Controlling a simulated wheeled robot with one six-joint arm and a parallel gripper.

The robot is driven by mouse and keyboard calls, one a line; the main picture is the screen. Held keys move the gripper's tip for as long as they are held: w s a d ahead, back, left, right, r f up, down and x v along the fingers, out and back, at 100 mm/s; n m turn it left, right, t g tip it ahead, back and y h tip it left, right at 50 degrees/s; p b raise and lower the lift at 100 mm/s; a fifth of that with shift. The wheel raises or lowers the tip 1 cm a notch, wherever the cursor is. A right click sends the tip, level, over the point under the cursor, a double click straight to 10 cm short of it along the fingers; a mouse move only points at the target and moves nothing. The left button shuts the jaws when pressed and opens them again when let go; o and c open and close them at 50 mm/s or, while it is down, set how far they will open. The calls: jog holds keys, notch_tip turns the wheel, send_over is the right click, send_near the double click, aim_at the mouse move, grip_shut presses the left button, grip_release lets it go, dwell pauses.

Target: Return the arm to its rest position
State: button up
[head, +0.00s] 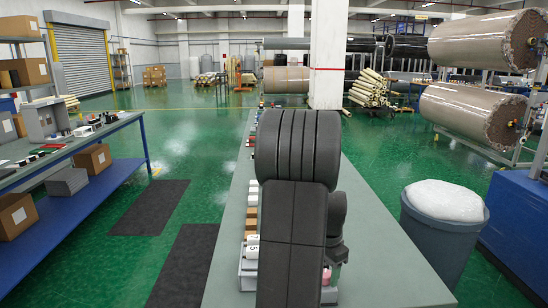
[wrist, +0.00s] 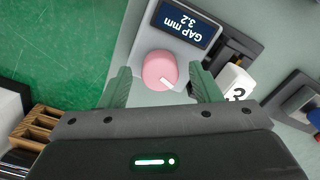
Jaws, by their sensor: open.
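My arm, dark grey, stands over the long table (head: 375,260) in the middle of the head view and hides much of what lies behind it. My gripper (wrist: 158,80) shows in the wrist view with its two green fingers spread apart, open and empty. Between and beyond the fingertips is a pink round knob (wrist: 159,69) with a white mark. It sits on a light device with a dark display (wrist: 187,24) reading "GAP mm 3.2". I cannot tell how far above the knob the fingers are.
A white block marked 3 (wrist: 236,82) stands right of the right finger. A wooden rack (wrist: 65,121) is at lower left. A grey bin (head: 443,225) with a white bag stands right of the table. A blue-legged workbench (head: 110,125) is at left, with green floor between.

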jog(key=n, duration=1)
jog(key=shift+n, duration=0.4)
jog(key=shift+n+p, duration=0.3)
jog(key=shift+n, duration=1.5)
jog(key=shift+s, duration=0.15)
